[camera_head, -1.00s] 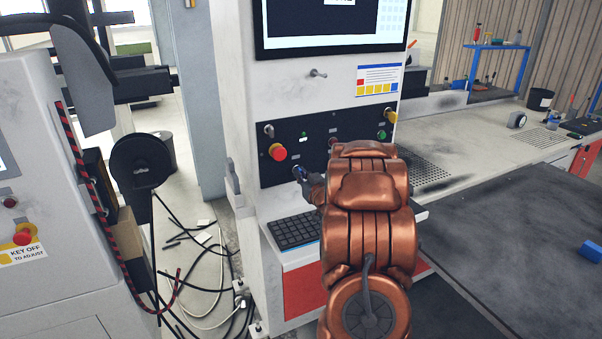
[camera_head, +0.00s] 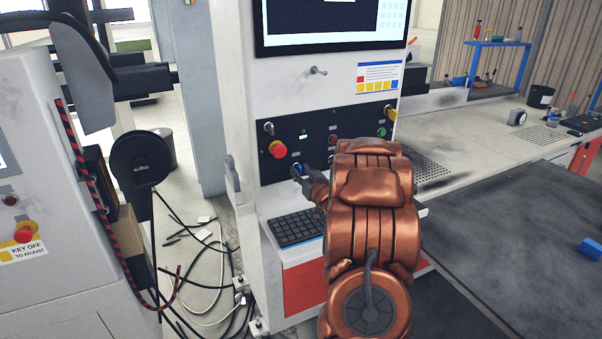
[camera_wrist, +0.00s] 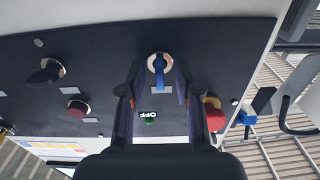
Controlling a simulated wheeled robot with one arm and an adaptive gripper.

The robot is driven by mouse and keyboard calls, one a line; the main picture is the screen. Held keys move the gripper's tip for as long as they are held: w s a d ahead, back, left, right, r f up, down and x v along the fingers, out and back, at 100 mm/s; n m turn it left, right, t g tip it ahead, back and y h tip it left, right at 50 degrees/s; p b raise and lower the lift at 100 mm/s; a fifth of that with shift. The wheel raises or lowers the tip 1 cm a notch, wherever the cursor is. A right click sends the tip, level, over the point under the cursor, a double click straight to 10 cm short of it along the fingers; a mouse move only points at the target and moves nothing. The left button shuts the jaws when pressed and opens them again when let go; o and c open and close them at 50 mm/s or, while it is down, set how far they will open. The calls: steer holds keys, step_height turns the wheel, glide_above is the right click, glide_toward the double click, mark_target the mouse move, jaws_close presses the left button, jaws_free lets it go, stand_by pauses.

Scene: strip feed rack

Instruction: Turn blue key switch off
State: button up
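The blue key switch (camera_wrist: 159,64) sits on the dark control panel, in a round metal collar. In the wrist view its blue handle runs up and down the picture. My gripper (camera_wrist: 159,75) is open, with one finger on each side of the key and a visible gap to both. In the head view my gripper (camera_head: 300,173) is at the lower left of the panel, and only a bit of the blue key (camera_head: 298,167) shows beside it. An upside-down OFF label (camera_wrist: 162,113) shows in the wrist view.
A red emergency knob (camera_head: 278,150) sits just above my gripper. A keyboard (camera_head: 295,229) lies below. Cables (camera_head: 205,275) lie on the floor.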

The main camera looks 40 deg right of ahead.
steer(key=shift+s, duration=0.1)
steer(key=v, duration=1.1)
steer(key=shift+s+a, duration=0.15)
steer(key=shift+s, duration=0.2)
stand_by(0.9)
